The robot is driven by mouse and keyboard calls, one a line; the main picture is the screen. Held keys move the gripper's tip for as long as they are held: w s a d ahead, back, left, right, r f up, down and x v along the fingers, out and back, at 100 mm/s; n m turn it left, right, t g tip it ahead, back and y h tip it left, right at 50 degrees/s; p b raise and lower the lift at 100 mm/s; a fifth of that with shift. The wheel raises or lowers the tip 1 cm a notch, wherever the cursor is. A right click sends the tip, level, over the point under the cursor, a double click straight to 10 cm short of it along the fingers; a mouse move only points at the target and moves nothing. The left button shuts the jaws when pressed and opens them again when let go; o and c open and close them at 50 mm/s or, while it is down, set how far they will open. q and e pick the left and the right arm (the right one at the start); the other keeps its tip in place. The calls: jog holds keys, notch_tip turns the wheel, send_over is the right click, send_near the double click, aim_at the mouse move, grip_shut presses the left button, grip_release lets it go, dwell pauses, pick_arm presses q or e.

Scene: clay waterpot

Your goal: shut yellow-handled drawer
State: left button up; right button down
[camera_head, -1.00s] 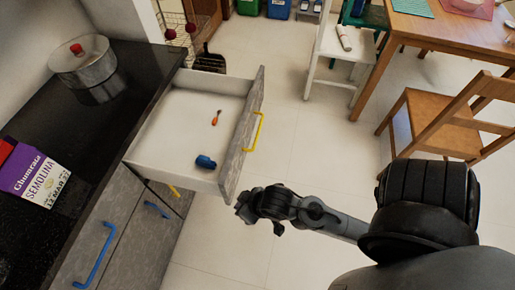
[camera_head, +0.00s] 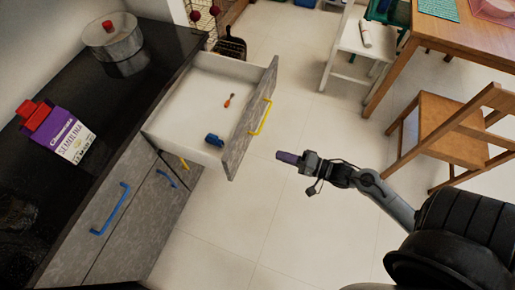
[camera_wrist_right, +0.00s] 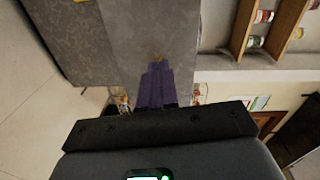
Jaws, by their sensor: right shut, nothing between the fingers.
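The drawer (camera_head: 204,75) is pulled out from the counter, its white inside showing. Its grey front panel (camera_head: 240,140) carries a yellow handle (camera_head: 260,118). A blue object (camera_head: 214,140) and a small orange-handled tool (camera_head: 228,101) lie in it. My right gripper (camera_head: 284,157) is shut and empty, to the right of the drawer front's near end, with a gap of floor showing between them in the head view. Its purple fingers (camera_wrist_right: 157,85) are together in the right wrist view, pointing toward a grey surface. My left gripper is not in view.
The dark countertop (camera_head: 110,95) bears a pot (camera_head: 113,42) and a semolina box (camera_head: 65,135). Blue-handled cabinet fronts (camera_head: 130,215) lie below. A wooden chair (camera_head: 440,125) stands at the right. Floor beside the drawer is clear.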

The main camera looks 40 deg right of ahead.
jog(key=s+d, duration=0.1)
jog(key=d, duration=0.1)
jog(key=b, duration=0.6)
send_near(243, 140)
jog(key=shift+m+t+y, duration=0.3)
jog(key=shift+m, duration=0.1)
jog(key=x, duration=0.2)
jog(key=f+x, duration=0.1)
jog(key=x, duration=0.2)
jog(key=shift+w, duration=0.1)
jog(key=shift+x, duration=0.75)
jog(key=shift+w, duration=0.1)
jog(key=shift+r, duration=0.1)
